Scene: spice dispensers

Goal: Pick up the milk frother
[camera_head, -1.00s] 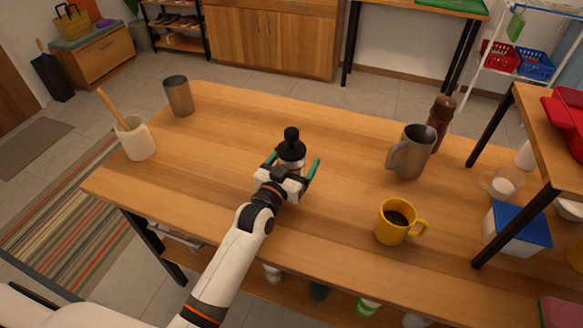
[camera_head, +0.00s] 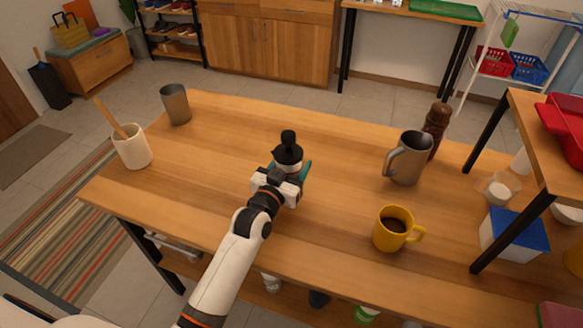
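A dark container with a black lid and knob (camera_head: 288,149), seemingly the milk frother, stands upright near the middle of the wooden table. My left gripper (camera_head: 290,172) reaches it from the near side. Its green fingers lie close against both sides of the container and appear shut on it. The gripper and wrist hide the container's lower part, so I cannot tell whether its base touches the table. My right gripper is not in view.
A steel jug (camera_head: 407,160), a dark wooden mill (camera_head: 435,130) and a yellow mug (camera_head: 394,229) of dark liquid stand to the right. A steel cup (camera_head: 175,104) and white crock (camera_head: 131,149) stand left. A raised shelf (camera_head: 540,135) borders the right side.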

